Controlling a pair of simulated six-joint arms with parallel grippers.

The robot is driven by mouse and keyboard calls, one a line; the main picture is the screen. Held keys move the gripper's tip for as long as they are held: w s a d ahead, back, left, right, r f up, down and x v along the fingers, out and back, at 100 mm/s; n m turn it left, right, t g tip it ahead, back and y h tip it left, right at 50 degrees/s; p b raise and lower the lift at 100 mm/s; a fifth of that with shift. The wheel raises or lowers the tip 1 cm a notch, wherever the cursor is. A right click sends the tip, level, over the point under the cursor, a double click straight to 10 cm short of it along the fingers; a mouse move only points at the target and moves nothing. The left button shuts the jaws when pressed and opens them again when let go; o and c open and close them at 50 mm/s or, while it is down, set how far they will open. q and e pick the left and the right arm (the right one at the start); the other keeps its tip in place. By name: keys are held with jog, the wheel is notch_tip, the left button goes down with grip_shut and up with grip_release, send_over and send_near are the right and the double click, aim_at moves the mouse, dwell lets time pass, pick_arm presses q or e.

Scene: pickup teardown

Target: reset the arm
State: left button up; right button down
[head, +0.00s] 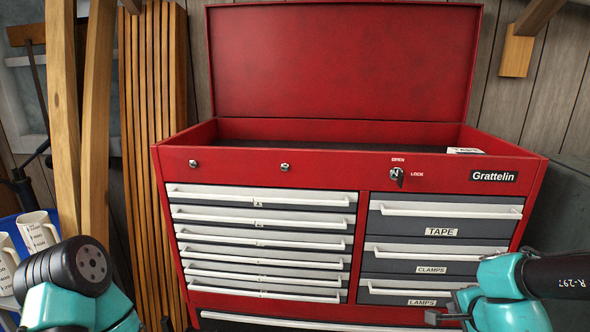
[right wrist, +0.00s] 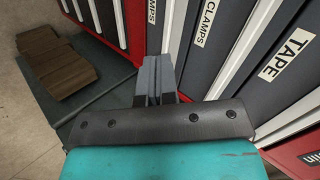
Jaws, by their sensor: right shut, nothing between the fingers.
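My right gripper (head: 442,309) is at the lower right of the head view, in front of the lamps drawer (head: 397,291). In the right wrist view its grey fingers (right wrist: 157,77) are together with nothing between them. My left arm shows at the bottom left of the head view, but its gripper is out of sight.
A red tool chest (head: 338,170) fills the middle, its lid (head: 340,62) raised. Its drawers look shut, including the tape drawer (head: 440,222) and clamps drawer (head: 430,260). A key (head: 397,173) sits in the lock. White mugs (head: 38,230) stand at left; wooden planks (head: 153,130) lean behind.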

jog(key=a+f+n+g+y, duration=0.15)
jog(key=a+f+n, duration=0.25)
jog(key=f, duration=0.6)
jog(key=a+f+n+g+y, duration=0.1)
jog(key=a+f+n+g, duration=0.25)
jog(key=f, duration=0.75)
jog(key=s+a+f+n+g+y, duration=0.1)
jog(key=s+a+f+n+g, duration=0.1)
jog(key=f, duration=0.5)
jog(key=s+a+f+n+g+y, duration=0.1)
jog(key=s+a+f+n, duration=0.4)
jog(key=a+f, duration=0.3)
jog(key=shift+a+n+g, duration=0.35)
jog(key=shift+g, duration=0.05)
pick_arm(q)
jog(key=shift+c, duration=0.4)
pick_arm(e)
jog(key=shift+s+y, duration=0.1)
jog(key=shift+y, duration=0.15)
